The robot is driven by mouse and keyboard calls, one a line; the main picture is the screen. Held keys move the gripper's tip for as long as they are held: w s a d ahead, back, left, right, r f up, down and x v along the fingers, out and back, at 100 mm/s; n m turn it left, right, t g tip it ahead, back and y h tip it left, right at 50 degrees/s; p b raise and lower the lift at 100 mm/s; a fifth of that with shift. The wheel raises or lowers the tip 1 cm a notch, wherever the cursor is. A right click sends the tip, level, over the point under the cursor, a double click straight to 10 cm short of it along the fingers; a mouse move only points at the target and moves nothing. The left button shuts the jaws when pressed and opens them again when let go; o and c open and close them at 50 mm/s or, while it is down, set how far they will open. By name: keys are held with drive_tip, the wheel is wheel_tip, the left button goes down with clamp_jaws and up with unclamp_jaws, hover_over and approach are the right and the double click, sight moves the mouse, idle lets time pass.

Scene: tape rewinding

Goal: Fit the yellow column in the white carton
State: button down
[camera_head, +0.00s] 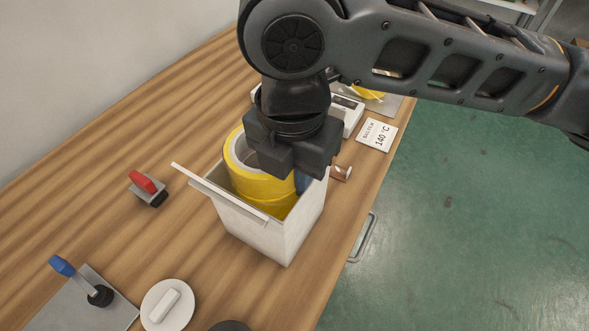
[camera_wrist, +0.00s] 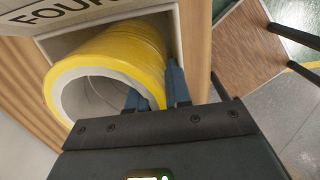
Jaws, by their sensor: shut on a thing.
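The yellow column (camera_head: 262,187) is a hollow roll with a pale inner wall, standing upright inside the white carton (camera_head: 262,232). Its top rim rises above the carton's rim. My gripper (camera_head: 303,178) is over the carton's right side, shut on the column's wall. In the wrist view the column (camera_wrist: 130,58) sits within the carton's opening, and my blue fingertips (camera_wrist: 157,90) straddle its wall, one inside the hollow and one outside. The carton's flap (camera_head: 222,195) stands open at the left. The column's lower end is hidden in the carton.
A red-handled clamp (camera_head: 145,187) stands left of the carton. A "140 °C" card (camera_head: 376,135) and a white device (camera_head: 349,112) are behind. The table's right edge is close.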

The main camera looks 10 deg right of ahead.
drive_tip(key=shift+f, duration=0.4)
idle(0.5)
drive_tip(key=c, duration=0.8)
unclamp_jaws()
drive_tip(key=shift+s+f, duration=0.1)
drive_tip(key=shift+f, duration=0.05)
drive_tip(key=shift+r+p, duration=2.9)
drive_tip(key=shift+r, duration=0.85)
